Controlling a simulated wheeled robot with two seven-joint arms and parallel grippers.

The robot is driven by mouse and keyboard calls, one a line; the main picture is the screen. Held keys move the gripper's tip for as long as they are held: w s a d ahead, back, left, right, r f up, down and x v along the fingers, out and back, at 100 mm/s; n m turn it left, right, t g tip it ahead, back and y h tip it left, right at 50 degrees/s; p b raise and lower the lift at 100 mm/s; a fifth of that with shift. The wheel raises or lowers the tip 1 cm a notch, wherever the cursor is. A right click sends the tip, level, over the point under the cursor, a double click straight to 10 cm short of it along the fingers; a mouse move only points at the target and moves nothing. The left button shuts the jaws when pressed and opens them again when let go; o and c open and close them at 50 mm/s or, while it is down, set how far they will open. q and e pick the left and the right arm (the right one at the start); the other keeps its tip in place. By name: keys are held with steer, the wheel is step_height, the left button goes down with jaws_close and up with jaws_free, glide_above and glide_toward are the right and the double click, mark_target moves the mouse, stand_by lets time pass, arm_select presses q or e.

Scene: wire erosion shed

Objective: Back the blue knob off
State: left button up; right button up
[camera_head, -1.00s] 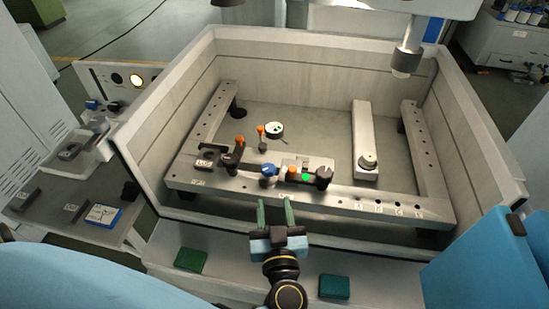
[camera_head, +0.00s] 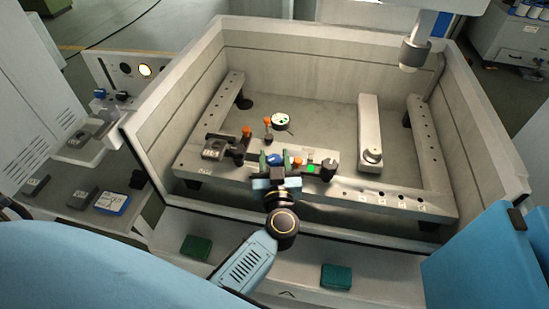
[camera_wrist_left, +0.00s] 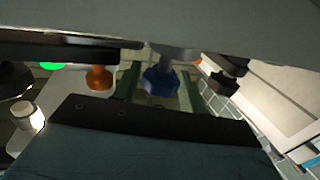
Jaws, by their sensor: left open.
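The blue knob (camera_head: 275,160) sits on the front rail of the metal frame in the tank, between orange-topped parts. My left gripper (camera_head: 274,162) reaches over the front rail, its green fingers open on either side of the blue knob. In the left wrist view the blue knob (camera_wrist_left: 161,82) lies between the two green fingers (camera_wrist_left: 160,85); I cannot tell whether they touch it. The gripper body hides the knob's near side in the head view. My right gripper is not seen.
Orange knobs (camera_head: 246,131) and a black knob (camera_head: 328,167) stand close by on the frame. The tank's front wall (camera_head: 330,215) lies under my arm. A nozzle (camera_head: 414,52) hangs at the upper right. The tank floor behind is mostly clear.

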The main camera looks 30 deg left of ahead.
arm_select(q)
steer(key=c, duration=0.7)
steer(key=h+p, duration=0.1)
steer(key=m+t+h+p, duration=0.1)
steer(key=shift+r+m+p, duration=0.2)
steer(key=shift+m+p, duration=0.1)
steer(key=shift+m+t+h+p, duration=0.5)
steer(key=shift+m+h+p, duration=0.25)
steer(key=shift+h, duration=0.35)
steer(key=shift+f+m+h, duration=0.1)
steer(key=shift+m+h, duration=0.35)
steer(key=shift+h, duration=0.15)
steer(key=m+h, duration=0.2)
steer(key=h, duration=0.1)
steer(key=shift+f+t, duration=0.15)
steer(key=shift+t, duration=0.15)
steer(key=shift+m+h+b, duration=0.65)
steer(key=shift+m+h, duration=0.25)
steer(key=shift+h, duration=0.8)
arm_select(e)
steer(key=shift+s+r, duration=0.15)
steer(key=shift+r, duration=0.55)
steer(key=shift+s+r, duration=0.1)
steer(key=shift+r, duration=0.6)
arm_select(q)
steer(key=o, duration=0.7)
